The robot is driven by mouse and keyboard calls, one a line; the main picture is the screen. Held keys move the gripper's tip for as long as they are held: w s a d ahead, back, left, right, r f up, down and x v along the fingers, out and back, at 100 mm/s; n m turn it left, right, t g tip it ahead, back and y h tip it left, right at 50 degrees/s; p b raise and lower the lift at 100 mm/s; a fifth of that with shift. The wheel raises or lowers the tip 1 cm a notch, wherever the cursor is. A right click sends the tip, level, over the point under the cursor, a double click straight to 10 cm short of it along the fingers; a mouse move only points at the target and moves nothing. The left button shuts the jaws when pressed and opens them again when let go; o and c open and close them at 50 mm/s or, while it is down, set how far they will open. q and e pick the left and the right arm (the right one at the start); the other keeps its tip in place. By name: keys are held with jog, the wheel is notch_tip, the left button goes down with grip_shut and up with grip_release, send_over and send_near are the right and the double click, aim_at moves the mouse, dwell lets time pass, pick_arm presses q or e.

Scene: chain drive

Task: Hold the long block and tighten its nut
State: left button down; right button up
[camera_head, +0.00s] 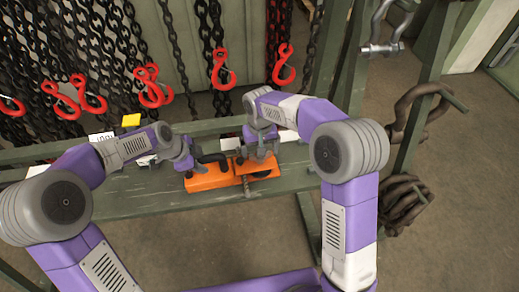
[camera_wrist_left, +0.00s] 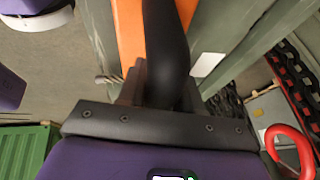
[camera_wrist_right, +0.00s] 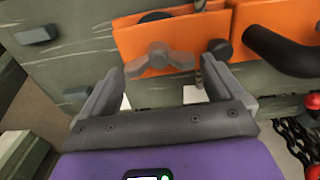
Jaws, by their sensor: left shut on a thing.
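The long orange block (camera_head: 207,181) lies on the green bench; it also shows in the right wrist view (camera_wrist_right: 275,22) and the left wrist view (camera_wrist_left: 130,35). A black curved handle (camera_wrist_left: 165,45) rises from it. My left gripper (camera_head: 190,164) is shut on this handle. The grey winged nut (camera_wrist_right: 160,58) sits against an orange part (camera_wrist_right: 180,33). My right gripper (camera_wrist_right: 163,85) is open, its two fingers spread to either side of the nut and seemingly short of it. In the head view, my right wrist partly hides the nut's area.
The green bench (camera_head: 130,198) has red hooks (camera_head: 222,70) on dark chains hanging behind it. A yellow piece (camera_head: 131,120) lies at the back left. Shackles (camera_head: 383,48) hang at the right post. Small grey blocks (camera_wrist_right: 37,35) stick up from the bench.

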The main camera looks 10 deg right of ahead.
pick_arm(q)
jog(key=shift+f, duration=0.1)
pick_arm(e)
jog(key=shift+s+a, duration=0.15)
pick_arm(q)
jog(key=shift+a, duration=0.2)
pick_arm(e)
notch_tip(320, 180, up, 8)
dwell(0.3)
pick_arm(q)
jog(key=c, duration=0.7)
grip_release()
